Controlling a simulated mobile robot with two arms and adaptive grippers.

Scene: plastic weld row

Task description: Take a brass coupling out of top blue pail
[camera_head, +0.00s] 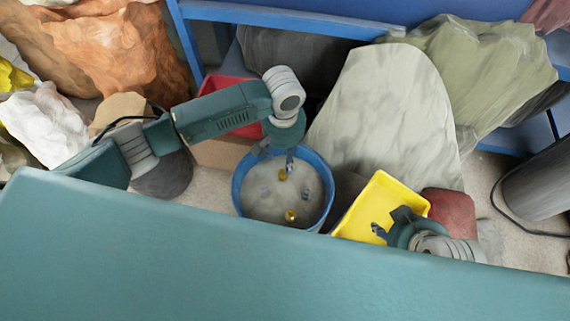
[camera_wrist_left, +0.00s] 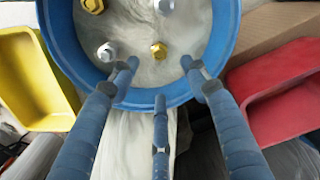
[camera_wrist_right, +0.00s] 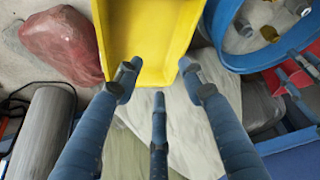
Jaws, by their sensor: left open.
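The blue pail (camera_head: 236,192) stands on the floor at the middle of the head view, with a pale inside. Two brass couplings lie in it, one near the far side (camera_head: 283,174) and one near the front (camera_head: 291,215); silvery pieces lie left (camera_head: 264,191) and right (camera_head: 305,195). My left gripper (camera_head: 287,162) is open and empty over the pail's far side. In the left wrist view its fingers (camera_wrist_left: 160,72) are spread, with a brass coupling (camera_wrist_left: 158,50) beyond and between them. My right gripper (camera_wrist_right: 158,78) is open and empty by the yellow bin (camera_wrist_right: 150,40).
A red bin (camera_wrist_left: 290,105) sits on a cardboard box behind the pail. The yellow bin (camera_head: 365,205) is right of the pail. Large grey and green sacks (camera_head: 390,110) lie behind, against blue shelving (camera_head: 290,20). A teal surface (camera_head: 250,260) fills the front.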

